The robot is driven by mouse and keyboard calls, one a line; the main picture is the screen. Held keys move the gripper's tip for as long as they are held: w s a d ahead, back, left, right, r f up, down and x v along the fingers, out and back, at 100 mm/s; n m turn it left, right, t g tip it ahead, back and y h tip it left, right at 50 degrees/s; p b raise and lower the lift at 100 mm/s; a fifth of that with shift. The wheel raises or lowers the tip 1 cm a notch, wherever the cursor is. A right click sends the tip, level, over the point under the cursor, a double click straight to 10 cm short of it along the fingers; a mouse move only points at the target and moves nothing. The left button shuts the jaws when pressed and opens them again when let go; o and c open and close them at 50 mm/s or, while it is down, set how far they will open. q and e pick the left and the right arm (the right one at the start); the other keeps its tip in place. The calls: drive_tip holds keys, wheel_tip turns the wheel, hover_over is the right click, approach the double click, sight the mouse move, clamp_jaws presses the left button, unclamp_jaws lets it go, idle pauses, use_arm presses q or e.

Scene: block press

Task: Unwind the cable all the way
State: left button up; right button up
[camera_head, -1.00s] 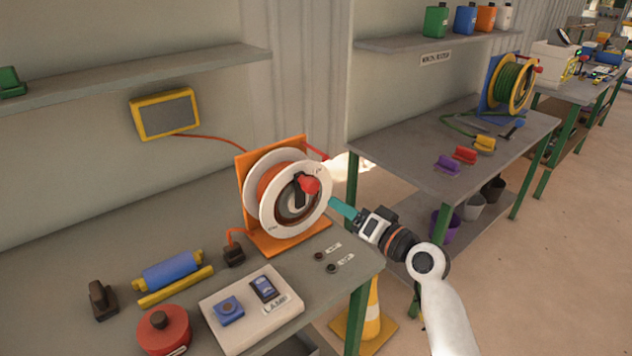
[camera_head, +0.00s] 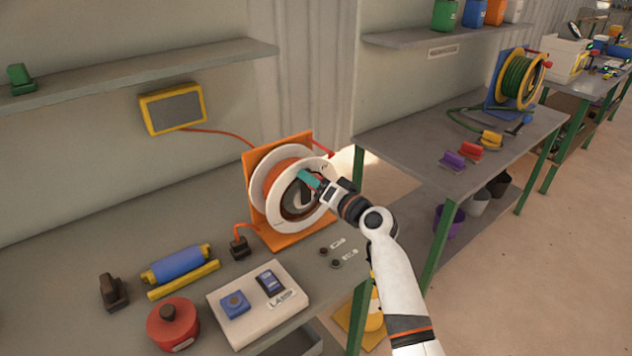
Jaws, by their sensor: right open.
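The cable reel with white flanges (camera_head: 268,205) stands upright in an orange frame (camera_head: 268,154) on the near bench. Orange cable (camera_head: 277,172) shows wound between its flanges. A red cable (camera_head: 222,133) runs from behind the frame to a yellow-edged panel (camera_head: 172,109) on the wall. An orange lead ends at a black plug (camera_head: 239,248) beside the frame's foot. My right gripper (camera_head: 308,180), with teal fingertips, is open at the reel's face, in front of the crank. My left gripper is not in view.
A control box (camera_head: 258,302) with a blue knob and switch, a red canister (camera_head: 173,323) and a blue roller (camera_head: 178,263) lie on the near bench. A second bench (camera_head: 420,150) with a green cable reel (camera_head: 516,78) stands to the right.

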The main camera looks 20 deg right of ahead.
clamp_jaws()
drive_tip(key=shift+f, duration=0.1)
